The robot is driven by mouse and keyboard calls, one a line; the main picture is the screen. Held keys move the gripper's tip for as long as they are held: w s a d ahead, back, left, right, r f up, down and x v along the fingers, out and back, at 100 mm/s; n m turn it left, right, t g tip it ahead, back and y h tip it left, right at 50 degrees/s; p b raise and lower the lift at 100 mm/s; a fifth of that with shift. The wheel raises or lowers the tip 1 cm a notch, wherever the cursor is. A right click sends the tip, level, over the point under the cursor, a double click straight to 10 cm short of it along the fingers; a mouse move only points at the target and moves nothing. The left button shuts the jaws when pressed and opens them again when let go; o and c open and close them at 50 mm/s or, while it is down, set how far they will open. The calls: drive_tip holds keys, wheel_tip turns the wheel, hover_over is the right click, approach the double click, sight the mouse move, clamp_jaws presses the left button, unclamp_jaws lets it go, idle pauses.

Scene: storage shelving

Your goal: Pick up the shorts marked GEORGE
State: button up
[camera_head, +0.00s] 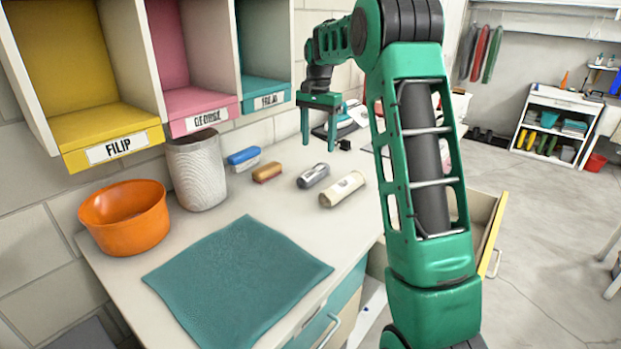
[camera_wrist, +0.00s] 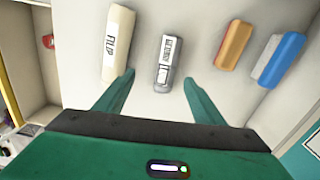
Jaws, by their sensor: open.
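A small grey rolled bundle (camera_head: 313,176) with a label lies on the white counter, between a beige roll and an orange one. In the wrist view the grey bundle (camera_wrist: 169,62) lies just ahead of my fingertips, roughly between them; its label seems to read GEORGE but is small and blurred. My gripper (camera_head: 318,142) is above the counter, fingers pointing down, open and empty. It also shows in the wrist view (camera_wrist: 158,78), both fingers apart and not visibly touching anything. The beige roll (camera_wrist: 118,43), marked FILIP, lies left of the grey bundle there.
The orange roll (camera_head: 267,172) and blue roll (camera_head: 243,156) lie beside a woven basket (camera_head: 197,178). An orange bowl (camera_head: 124,217) and teal cloth (camera_head: 238,280) occupy the near counter. Labelled cubbies, including yellow FILIP (camera_head: 104,118), overhang the wall side. A drawer (camera_head: 490,232) stands open at right.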

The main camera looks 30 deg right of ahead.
sight(313, 169)
drive_tip(key=f, duration=0.3)
drive_tip(key=w+f, duration=0.1)
drive_tip(key=f, duration=0.3)
drive_tip(key=w+f, duration=0.1)
drive_tip(key=f, duration=0.3)
drive_tip(key=shift+w+a+f, duration=0.1)
drive_tip(key=shift+f, duration=0.15)
drive_tip(key=c, duration=1.2)
